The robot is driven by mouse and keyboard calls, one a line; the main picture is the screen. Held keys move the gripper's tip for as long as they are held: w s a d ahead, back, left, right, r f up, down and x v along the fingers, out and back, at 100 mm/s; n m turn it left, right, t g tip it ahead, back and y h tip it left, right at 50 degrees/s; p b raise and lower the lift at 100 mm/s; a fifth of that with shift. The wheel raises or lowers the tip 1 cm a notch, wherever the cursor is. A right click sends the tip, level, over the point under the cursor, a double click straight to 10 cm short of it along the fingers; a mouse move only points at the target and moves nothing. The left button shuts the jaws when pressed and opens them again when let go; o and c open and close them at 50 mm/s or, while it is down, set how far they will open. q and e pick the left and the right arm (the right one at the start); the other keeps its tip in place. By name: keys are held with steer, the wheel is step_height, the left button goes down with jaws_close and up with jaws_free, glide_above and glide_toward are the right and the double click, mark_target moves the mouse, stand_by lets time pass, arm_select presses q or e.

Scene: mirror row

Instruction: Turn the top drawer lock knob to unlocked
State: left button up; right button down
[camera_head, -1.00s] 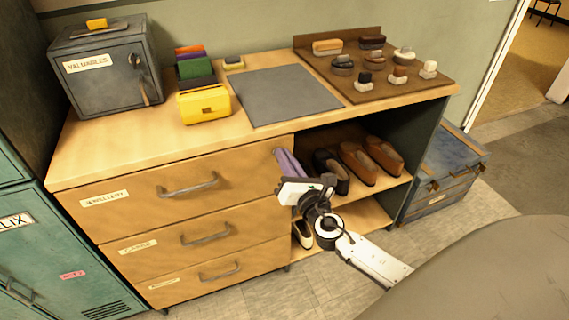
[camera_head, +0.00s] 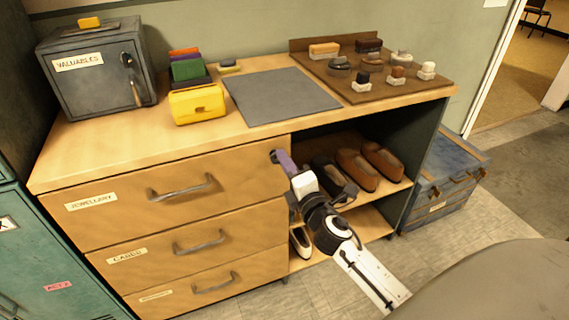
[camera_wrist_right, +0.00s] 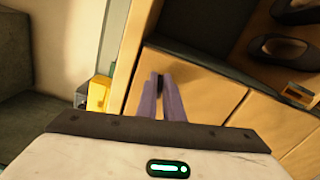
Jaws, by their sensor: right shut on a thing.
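The top drawer (camera_head: 130,196), labelled JEWELLERY, is closed in the wooden cabinet. Its small dark lock knob (camera_head: 273,156) is at the drawer's upper right end, mostly covered by my right gripper. My right gripper (camera_head: 279,157) has purple fingers and is shut on the knob. The right wrist view shows the two fingers (camera_wrist_right: 160,88) close together with a dark bit of the knob (camera_wrist_right: 160,78) between their tips. Which way the knob points cannot be made out. My left gripper is not in view.
Right of the drawers is an open shelf with shoes (camera_head: 358,170), close beside my right arm. Two lower drawers (camera_head: 190,242) are closed. On top stand a grey safe (camera_head: 92,85), a yellow box (camera_head: 196,104), a grey mat (camera_head: 280,96) and a brush board (camera_head: 390,92).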

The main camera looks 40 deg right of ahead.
steer(key=shift+f+m, duration=0.15)
steer(key=shift+m, duration=1.05)
steer(key=c, duration=1.9)
jaws_free()
